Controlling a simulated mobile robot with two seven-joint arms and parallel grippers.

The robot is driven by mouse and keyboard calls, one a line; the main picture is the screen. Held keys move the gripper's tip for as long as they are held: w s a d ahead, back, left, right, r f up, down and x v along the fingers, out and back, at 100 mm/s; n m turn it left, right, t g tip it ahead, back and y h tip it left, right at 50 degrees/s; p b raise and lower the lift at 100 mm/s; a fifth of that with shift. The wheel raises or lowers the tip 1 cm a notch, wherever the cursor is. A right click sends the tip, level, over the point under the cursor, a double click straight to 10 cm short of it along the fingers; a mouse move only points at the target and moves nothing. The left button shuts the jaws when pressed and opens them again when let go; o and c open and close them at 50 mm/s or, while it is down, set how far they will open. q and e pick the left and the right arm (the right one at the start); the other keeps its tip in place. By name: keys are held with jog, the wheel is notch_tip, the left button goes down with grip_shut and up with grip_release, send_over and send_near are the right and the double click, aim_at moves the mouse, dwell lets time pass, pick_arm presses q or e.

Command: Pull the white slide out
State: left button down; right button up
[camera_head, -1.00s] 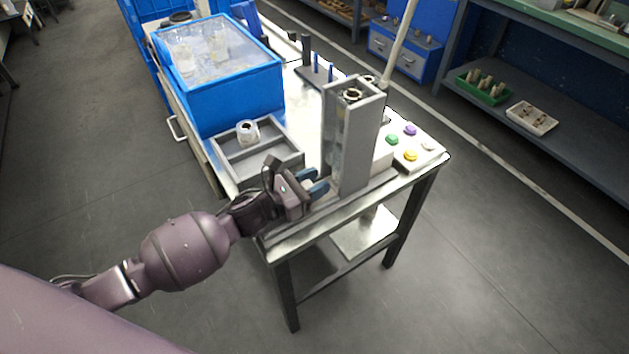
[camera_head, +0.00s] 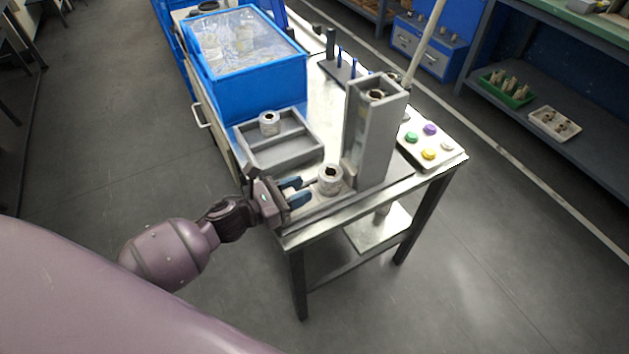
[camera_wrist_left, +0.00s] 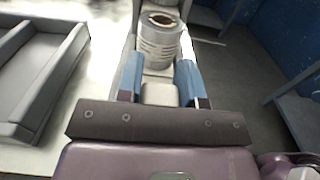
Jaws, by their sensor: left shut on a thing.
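My left gripper (camera_head: 297,192) is at the front left of the table, to the left of the tall grey tower (camera_head: 377,135). In the left wrist view its blue fingers (camera_wrist_left: 159,75) stand on either side of the pale end block of the white slide (camera_wrist_left: 160,94), shut on it. A roll (camera_head: 330,180) with a dark hole stands upright just beyond the fingers, outside the tower's foot; it also shows in the left wrist view (camera_wrist_left: 160,42). Another roll top (camera_head: 376,95) shows inside the tower. My right gripper is not in view.
A grey divided tray (camera_head: 285,160) holding one roll (camera_head: 269,123) lies left of the tower. A blue crate with a clear cover (camera_head: 255,85) stands behind it. A panel with coloured buttons (camera_head: 440,143) is at the right.

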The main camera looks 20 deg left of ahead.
pick_arm(q)
jog(key=shift+s+a, duration=0.35)
jog(key=shift+s, duration=0.05)
jog(key=c, duration=1.1)
grip_release()
jog(key=o, duration=0.3)
jog(key=shift+s+a, duration=0.15)
jog(key=shift+o, duration=0.2)
jog(key=v, duration=1)
jog(key=shift+s+a, duration=0.2)
jog(key=shift+s, duration=0.05)
